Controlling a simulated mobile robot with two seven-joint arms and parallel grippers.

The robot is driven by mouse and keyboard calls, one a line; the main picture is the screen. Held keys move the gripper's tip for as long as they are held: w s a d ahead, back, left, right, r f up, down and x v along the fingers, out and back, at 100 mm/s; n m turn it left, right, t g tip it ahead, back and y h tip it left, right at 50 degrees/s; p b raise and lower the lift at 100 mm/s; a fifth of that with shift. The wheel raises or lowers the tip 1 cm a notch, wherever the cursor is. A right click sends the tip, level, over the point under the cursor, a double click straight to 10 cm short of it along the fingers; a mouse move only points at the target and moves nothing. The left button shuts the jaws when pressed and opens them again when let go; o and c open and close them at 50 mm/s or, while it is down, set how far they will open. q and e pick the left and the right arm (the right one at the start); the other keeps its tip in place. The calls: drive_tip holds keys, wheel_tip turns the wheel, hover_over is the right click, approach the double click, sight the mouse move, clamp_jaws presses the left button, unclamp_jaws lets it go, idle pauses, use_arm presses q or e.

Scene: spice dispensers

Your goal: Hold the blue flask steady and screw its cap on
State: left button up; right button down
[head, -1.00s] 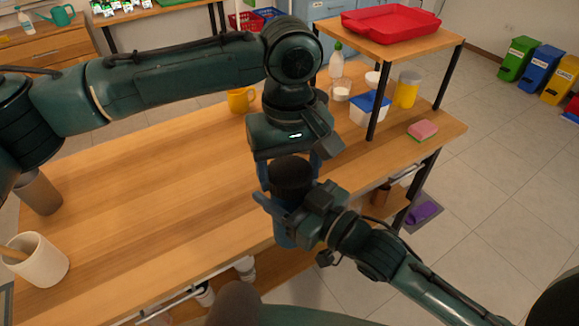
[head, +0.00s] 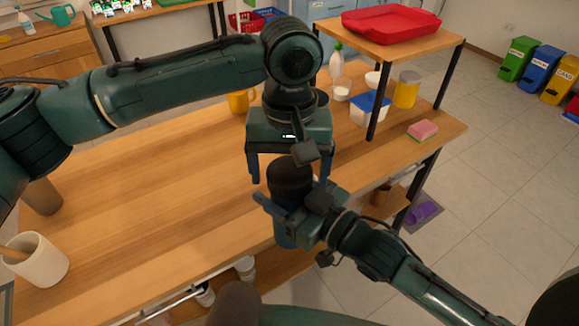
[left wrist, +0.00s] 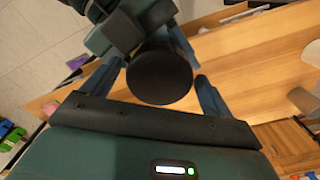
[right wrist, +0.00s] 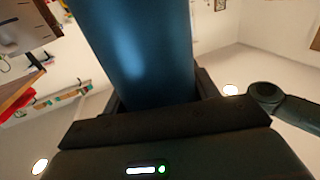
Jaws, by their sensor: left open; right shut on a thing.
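The blue flask (head: 284,236) is upright in my right gripper (head: 291,212), near the front edge of the table. The flask also fills the top of the right wrist view (right wrist: 135,50), between the jaws. The dark round cap (head: 290,177) sits on top of the flask. How tightly it is seated cannot be told. My left gripper (head: 289,172) points down over the cap, open, with one finger on each side and apart from it. In the left wrist view the cap (left wrist: 159,75) is seen end-on between the spread fingers.
The wooden table (head: 150,210) is mostly clear on the left. A white crock (head: 36,262) stands at its front left and a yellow mug (head: 240,102) behind my left gripper. A raised shelf with a red tray (head: 390,24) stands at the back right. A sponge (head: 422,130) lies at right.

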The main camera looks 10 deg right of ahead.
use_arm(q)
drive_tip(key=shift+r, duration=2.3)
drive_tip(key=shift+c, duration=0.3)
drive_tip(key=shift+r+n, duration=1.1)
drive_tip(key=shift+r, duration=0.65)
drive_tip(key=shift+f, duration=0.15)
drive_tip(key=shift+f, duration=3.9)
drive_tip(key=shift+c, duration=0.4)
